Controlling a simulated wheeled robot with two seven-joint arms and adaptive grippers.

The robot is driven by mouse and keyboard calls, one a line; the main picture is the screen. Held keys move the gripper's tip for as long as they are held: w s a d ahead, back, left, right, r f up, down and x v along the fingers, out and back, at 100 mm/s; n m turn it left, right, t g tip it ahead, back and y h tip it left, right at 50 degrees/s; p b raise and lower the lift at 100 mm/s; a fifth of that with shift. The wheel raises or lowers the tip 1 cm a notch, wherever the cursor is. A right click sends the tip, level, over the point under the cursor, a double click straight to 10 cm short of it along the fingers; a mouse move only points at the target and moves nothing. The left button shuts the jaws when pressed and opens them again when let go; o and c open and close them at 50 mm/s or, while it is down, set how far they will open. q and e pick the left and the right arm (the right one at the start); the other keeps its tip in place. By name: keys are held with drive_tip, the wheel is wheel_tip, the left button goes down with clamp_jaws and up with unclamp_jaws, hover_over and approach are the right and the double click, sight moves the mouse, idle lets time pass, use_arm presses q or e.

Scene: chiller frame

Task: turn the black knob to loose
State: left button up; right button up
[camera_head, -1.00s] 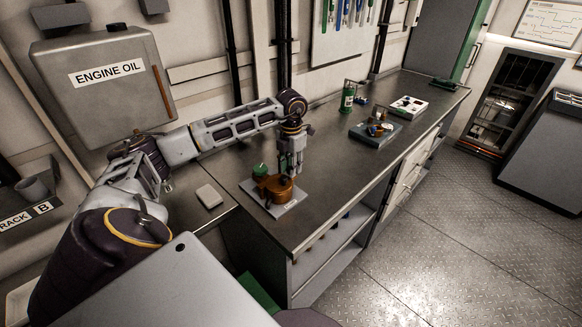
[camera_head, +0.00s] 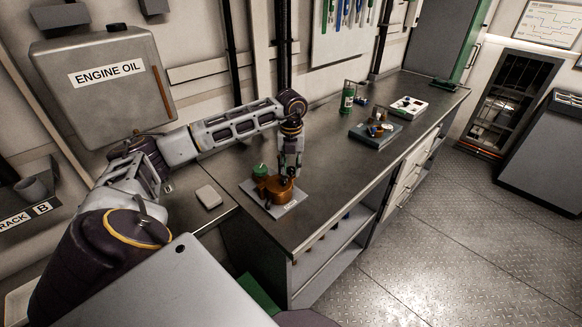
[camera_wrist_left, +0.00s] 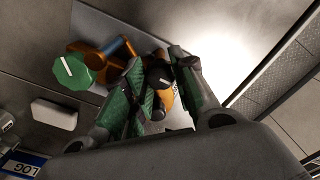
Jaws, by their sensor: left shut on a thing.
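The black knob (camera_wrist_left: 157,77) shows between my left fingers in the wrist view, on an orange-brown fitting. It has a light mark on top. My left gripper (camera_head: 287,177) points down over the copper-coloured unit (camera_head: 274,190) on the bench, and its fingers also show in the wrist view (camera_wrist_left: 158,62). The gripper is shut on the black knob, and the fingers hide part of it. A green knob (camera_wrist_left: 72,72) with a white pointer line sits left of it, also seen in the head view (camera_head: 260,169). My right gripper is out of view.
The unit stands on a light plate (camera_head: 291,203) near the bench's front edge. A pale block (camera_head: 208,196) lies to the left. A green bottle (camera_head: 347,98), a blue-grey tray (camera_head: 367,138) and a white box (camera_head: 409,106) are further right. The bench between is clear.

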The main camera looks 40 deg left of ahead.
sight(291, 169)
use_arm(q)
drive_tip(key=shift+r+n, duration=0.1)
drive_tip(key=shift+n, duration=0.2)
drive_tip(key=o, duration=0.8)
drive_tip(key=shift+c, duration=0.2)
drive_tip(key=shift+r, duration=0.1)
wheel_tip(291, 169, up, 12)
idle(0.5)
drive_tip(key=shift+f, duration=0.2)
idle(0.5)
